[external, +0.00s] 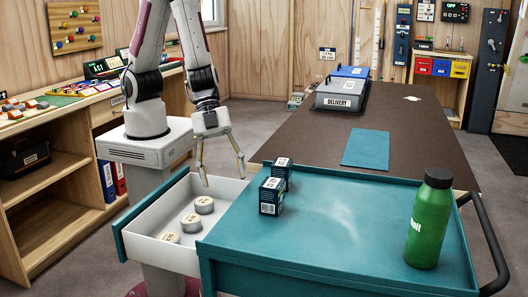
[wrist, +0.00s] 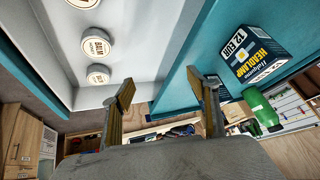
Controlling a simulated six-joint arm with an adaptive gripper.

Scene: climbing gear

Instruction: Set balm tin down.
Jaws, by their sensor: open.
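Three round balm tins lie in a row in the open light-grey drawer (external: 233,189) of the teal cart. The far tin (external: 204,204), the middle tin (external: 191,222) and the near tin (external: 168,239) rest flat on its floor. In the wrist view the tins show pale labelled lids (wrist: 98,74), and one is cut by the top edge. My gripper (external: 223,180) is above the far end of the drawer, with its fingers wide apart. In the wrist view nothing is between the fingertips (wrist: 167,88). No finger visibly touches a tin.
Two dark headlamp boxes (external: 271,196) (external: 283,170) stand on the teal cart top (external: 340,225) beside the drawer. A green bottle (external: 430,220) stands at its right. Behind are a brown table (external: 420,125), a blue mat (external: 366,148) and a grey delivery box (external: 340,94).

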